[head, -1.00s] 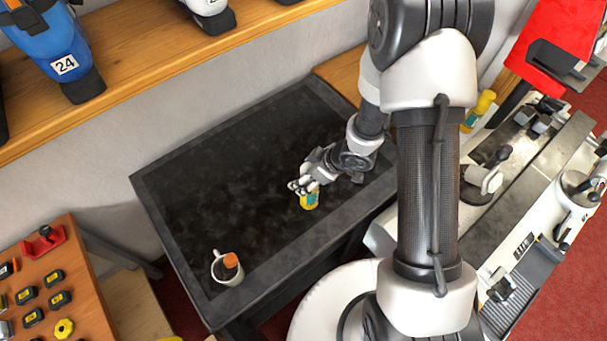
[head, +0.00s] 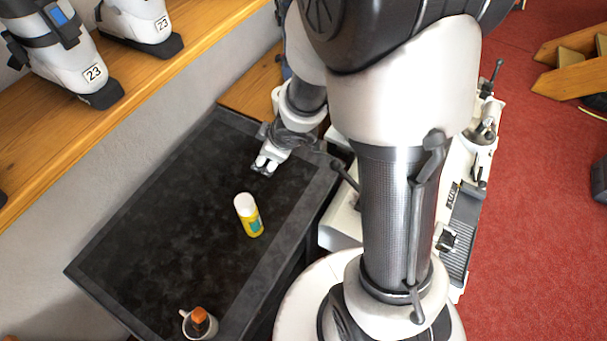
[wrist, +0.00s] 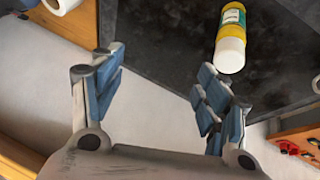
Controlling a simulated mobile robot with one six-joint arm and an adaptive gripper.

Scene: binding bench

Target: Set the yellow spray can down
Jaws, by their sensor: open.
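The yellow spray can (head: 250,220) has a white cap and a green label.
A white mug (head: 199,323) with an orange-topped item in it stands at the bench's near corner. A wooden shelf (head: 130,95) with ski boots runs along the wall at left. A machine (head: 465,215) stands right of my arm.

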